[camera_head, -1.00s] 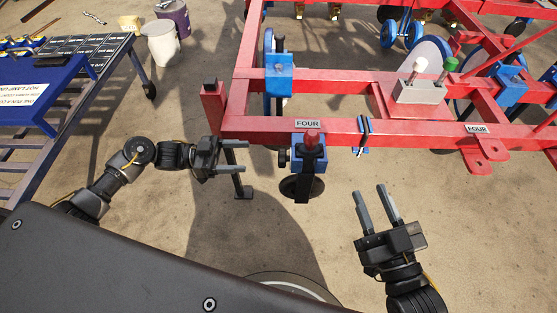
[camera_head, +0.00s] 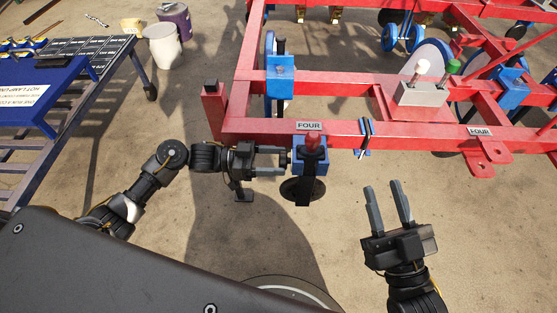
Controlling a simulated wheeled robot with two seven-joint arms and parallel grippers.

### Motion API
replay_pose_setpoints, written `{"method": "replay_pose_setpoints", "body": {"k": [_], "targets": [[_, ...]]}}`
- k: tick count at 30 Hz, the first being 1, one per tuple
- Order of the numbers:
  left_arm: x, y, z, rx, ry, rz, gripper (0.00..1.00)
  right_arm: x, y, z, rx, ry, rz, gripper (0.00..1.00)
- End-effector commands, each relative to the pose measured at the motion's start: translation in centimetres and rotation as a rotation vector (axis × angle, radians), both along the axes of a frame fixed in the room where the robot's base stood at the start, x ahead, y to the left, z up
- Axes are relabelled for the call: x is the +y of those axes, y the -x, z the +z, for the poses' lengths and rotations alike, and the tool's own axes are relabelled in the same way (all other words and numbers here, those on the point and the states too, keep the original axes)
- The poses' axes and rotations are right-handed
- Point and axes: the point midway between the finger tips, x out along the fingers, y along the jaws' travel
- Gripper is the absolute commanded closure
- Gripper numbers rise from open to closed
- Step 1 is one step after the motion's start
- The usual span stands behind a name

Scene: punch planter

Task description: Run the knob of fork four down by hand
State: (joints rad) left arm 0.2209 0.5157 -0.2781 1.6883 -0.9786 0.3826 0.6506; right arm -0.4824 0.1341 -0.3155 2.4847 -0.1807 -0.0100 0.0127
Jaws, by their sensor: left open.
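Fork four is a blue block (camera_head: 309,170) on the red beam, under a plate marked FOUR (camera_head: 309,126). A small dark knob (camera_head: 290,157) sticks out of the block's left side, partly hidden by my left gripper. My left gripper (camera_head: 284,160) is open, pointing right, its fingertips close to the knob. I cannot tell whether they touch it. My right gripper (camera_head: 384,187) is open and empty, above the floor to the lower right of the block.
A blue bench (camera_head: 45,88) stands left, buckets (camera_head: 163,47) behind. The floor between my grippers is clear.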

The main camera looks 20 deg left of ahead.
Motion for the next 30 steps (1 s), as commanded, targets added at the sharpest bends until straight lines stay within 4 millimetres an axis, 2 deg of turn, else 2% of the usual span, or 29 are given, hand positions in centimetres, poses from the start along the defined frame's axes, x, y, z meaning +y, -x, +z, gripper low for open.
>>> {"method": "replay_pose_setpoints", "body": {"k": [5,13,23,26,30], "targets": [[-1.02,-0.28,0.04,-0.001,0.0,0.0,0.36,-0.2,0.03,0.19,-0.019,-0.012,-0.005,0.64],[-1.11,-0.3,0.03,0.0,0.0,0.0,0.36,-0.22,-0.07,0.41,-0.027,-0.014,-0.006,0.64],[-1.07,-0.29,0.01,0.0,-0.001,0.001,0.79,-0.19,-0.17,0.53,-0.031,-0.013,-0.005,0.64],[-1.06,-0.28,0.02,-0.01,-0.004,0.001,0.81,-0.18,-0.17,0.56,-0.03,-0.012,-0.005,0.64],[-1.03,-0.27,-0.02,-0.129,-0.038,-0.001,0.81,0.01,-0.19,0.34,-0.01,-0.001,0.0,0.64]]}}
